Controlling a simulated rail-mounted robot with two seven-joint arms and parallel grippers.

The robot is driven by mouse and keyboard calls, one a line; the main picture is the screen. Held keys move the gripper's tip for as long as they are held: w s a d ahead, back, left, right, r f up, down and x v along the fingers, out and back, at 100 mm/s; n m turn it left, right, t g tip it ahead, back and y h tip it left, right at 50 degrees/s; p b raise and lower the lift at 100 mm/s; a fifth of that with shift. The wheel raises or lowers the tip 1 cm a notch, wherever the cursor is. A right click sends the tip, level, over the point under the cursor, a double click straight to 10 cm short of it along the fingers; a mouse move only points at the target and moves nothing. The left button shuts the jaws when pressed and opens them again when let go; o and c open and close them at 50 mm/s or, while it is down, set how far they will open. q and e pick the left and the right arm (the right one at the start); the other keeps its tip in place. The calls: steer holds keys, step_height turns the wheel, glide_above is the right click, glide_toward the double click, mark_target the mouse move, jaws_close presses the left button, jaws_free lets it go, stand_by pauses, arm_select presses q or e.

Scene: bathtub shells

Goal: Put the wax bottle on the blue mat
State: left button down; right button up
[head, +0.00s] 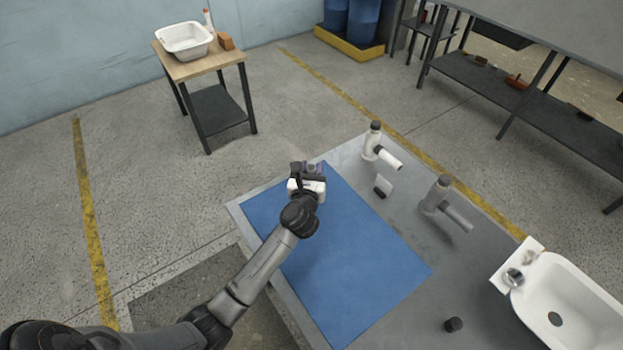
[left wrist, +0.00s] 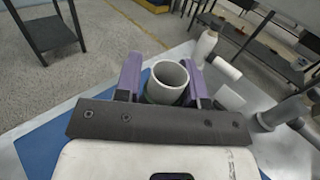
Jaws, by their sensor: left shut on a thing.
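The blue mat (head: 350,265) lies flat on the grey worktable. My left gripper (head: 311,170) is over the mat's far end. In the left wrist view, its purple fingers are shut on a pale cylinder (left wrist: 167,95) with a hollow round top. I cannot tell for sure that this is the wax bottle, as the gripper hides most of it in the head view. I cannot tell whether its base touches the mat. A white bottle with an orange top (head: 208,20) stands on the wooden side table. My right gripper is not in view.
White and grey tap-like fittings (head: 372,142) (head: 436,195) and a small pale block (head: 383,186) stand right of the mat. A white tub shell (head: 570,310) and a dark knob (head: 453,324) are at the near right. The mat's middle and near end are clear.

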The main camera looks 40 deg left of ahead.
arm_select(q)
steer(key=shift+f+b, duration=0.85)
steer(key=shift+f, duration=1.2)
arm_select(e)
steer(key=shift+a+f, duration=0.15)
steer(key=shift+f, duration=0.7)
arm_select(q)
steer(key=shift+f, duration=0.1)
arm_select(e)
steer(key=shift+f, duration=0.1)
arm_select(q)
steer(key=c, duration=0.7)
jaws_free()
